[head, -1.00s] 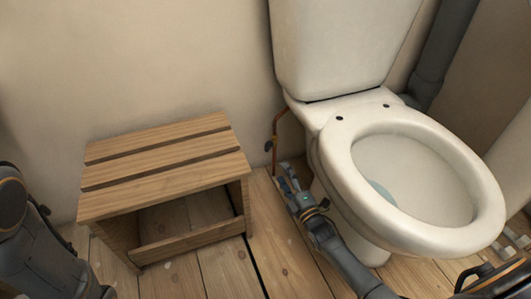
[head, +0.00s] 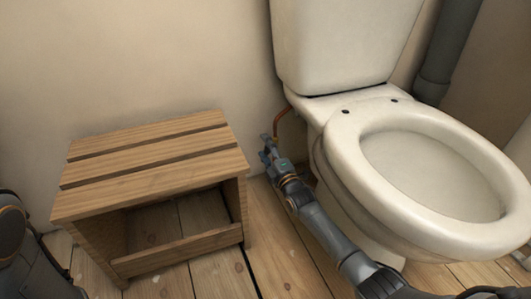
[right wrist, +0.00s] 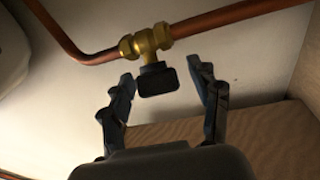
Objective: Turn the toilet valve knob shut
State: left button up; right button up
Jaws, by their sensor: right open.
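The toilet valve is a brass body (right wrist: 146,40) on a copper pipe near the wall, with a dark knob (right wrist: 157,79) hanging from it in the right wrist view. My right gripper (right wrist: 162,88) is open, with one finger on each side of the knob and visible gaps between them. In the head view my right gripper (head: 267,146) is left of the toilet, by the copper pipe (head: 284,119), and largely hides the valve. The white toilet (head: 345,50) stands at the right. My left arm shows at the left edge of the head view, but its gripper is out of view.
A slatted wooden stool (head: 150,156) stands left of my right gripper, close to the wall. A grey pipe (head: 440,55) rises behind the toilet. Bare floorboards (head: 262,235) lie between stool and toilet.

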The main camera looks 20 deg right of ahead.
jog(key=c, duration=1.2)
jog(key=shift+w+m+t+h, duration=0.1)
jog(key=shift+m+t+h, duration=0.2)
jog(key=shift+m+t, duration=0.65)
jog(key=shift+d+r+m+t+h, duration=0.1)
jog(key=shift+m+t+h, duration=0.25)
jog(key=shift+t, duration=0.35)
jog(key=shift+d+r+m+t+h, duration=0.15)
jog(key=shift+m+t, duration=0.25)
jog(key=shift+t, duration=0.25)
jog(key=shift+a+f+m+t, duration=0.1)
jog(key=shift+a+m+t, duration=0.05)
jog(key=shift+m+t, duration=0.15)
jog(key=o, duration=1.2)
